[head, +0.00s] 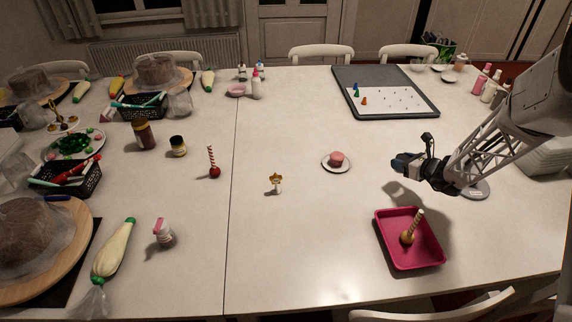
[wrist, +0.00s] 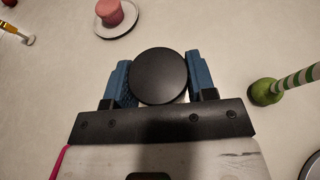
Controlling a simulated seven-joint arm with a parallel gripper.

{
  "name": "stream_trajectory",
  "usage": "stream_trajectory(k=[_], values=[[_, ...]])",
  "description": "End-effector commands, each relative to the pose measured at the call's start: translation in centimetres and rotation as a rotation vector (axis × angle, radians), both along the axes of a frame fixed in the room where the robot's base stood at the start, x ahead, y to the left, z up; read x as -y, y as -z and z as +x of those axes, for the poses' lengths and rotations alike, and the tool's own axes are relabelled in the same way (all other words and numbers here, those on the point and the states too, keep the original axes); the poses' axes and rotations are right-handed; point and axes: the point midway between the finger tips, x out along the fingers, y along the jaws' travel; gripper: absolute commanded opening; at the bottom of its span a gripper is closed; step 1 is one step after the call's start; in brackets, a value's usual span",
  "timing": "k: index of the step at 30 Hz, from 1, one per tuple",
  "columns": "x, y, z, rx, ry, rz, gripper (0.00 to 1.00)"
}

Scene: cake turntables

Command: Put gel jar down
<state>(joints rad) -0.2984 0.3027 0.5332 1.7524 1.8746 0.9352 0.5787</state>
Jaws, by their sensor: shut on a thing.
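The gel jar (wrist: 159,76) shows its round black lid from above in the wrist view; its body is hidden below the lid. My gripper (wrist: 160,80) is shut on it, with one blue finger on each side. In the head view my gripper (head: 404,165) is over the right part of the table, beyond the pink tray, with a shadow on the table below it. The jar cannot be made out clearly there. Whether its base touches the table cannot be told.
A pink cake on a small plate (head: 347,165) is left of my gripper. The pink tray (head: 385,239) holds a striped stick with a round base. A green-based striped stick (wrist: 264,92) stands close on the right. Bare table (head: 300,230) lies left of the tray.

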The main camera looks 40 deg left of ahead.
Motion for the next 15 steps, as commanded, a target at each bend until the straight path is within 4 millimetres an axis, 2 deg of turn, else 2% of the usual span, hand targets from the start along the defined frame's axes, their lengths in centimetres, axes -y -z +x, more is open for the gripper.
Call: stream_trajectory(k=[1, 3, 15], values=[[-1.6, -0.1, -0.3, 0.001, -0.020, 0.000, 0.27], [-3.7, -0.2, -0.8, 0.001, -0.045, 0.000, 0.27], [-14.9, -1.0, -4.2, 0.002, -0.180, -0.001, 0.27]])
